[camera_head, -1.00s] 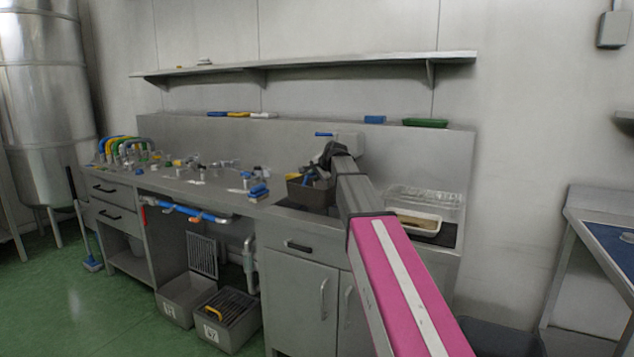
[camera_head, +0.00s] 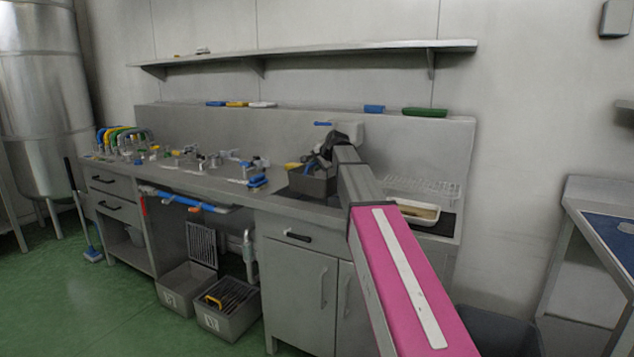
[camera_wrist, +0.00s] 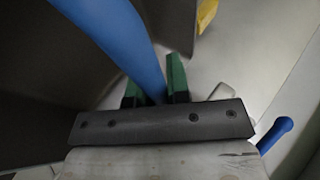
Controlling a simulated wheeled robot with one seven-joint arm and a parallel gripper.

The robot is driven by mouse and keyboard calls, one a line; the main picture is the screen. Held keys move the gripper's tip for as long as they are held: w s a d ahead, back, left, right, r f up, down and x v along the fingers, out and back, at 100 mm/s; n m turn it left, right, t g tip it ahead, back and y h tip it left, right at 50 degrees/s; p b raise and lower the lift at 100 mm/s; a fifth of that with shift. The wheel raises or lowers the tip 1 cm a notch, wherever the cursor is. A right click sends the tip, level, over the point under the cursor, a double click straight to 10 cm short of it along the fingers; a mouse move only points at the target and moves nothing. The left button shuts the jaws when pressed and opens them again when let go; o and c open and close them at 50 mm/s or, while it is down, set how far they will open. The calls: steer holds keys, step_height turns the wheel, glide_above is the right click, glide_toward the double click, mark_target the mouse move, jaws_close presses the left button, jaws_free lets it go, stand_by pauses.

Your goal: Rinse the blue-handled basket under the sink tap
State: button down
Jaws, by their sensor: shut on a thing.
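The blue handle (camera_wrist: 128,45) runs between the two green fingers of my gripper (camera_wrist: 154,90) in the wrist view, and the fingers are shut on it. The dark grey basket (camera_head: 312,185) is at the sink (camera_head: 287,194) in the head view, below my gripper (camera_head: 333,150). I cannot tell whether it touches the sink. Its grey wall also fills the left of the wrist view (camera_wrist: 45,75). The tap's blue lever (camera_head: 323,124) is on the wall unit behind the basket. The spout is hidden, and no water can be made out.
A yellow-handled thing (camera_head: 293,166) shows beside the basket. A white tray (camera_head: 416,212) and a wire rack (camera_head: 425,189) are right of the sink. Blue-handled items (camera_head: 257,181) and several fittings crowd the counter to the left. Two grey bins (camera_head: 233,318) stand below.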

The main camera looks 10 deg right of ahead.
steer(key=shift+s+a, duration=0.1)
steer(key=shift+a, duration=0.3)
steer(key=shift+s+d, duration=0.3)
steer(key=shift+s, duration=1)
steer(key=shift+s+d, duration=0.25)
steer(key=shift+s, duration=1.05)
steer(key=shift+s+d, duration=0.3)
steer(key=shift+s, duration=1)
steer(key=shift+s+r, duration=0.1)
steer(key=shift+s+a+v, duration=0.1)
steer(key=shift+a+v, duration=0.05)
steer(key=shift+v, duration=0.85)
steer(key=shift+s+a+v, duration=0.1)
steer(key=shift+a+v, duration=0.05)
steer(key=shift+v, duration=0.85)
steer(key=shift+s+a+v, duration=0.1)
steer(key=shift+a+v, duration=0.05)
steer(key=shift+v, duration=0.85)
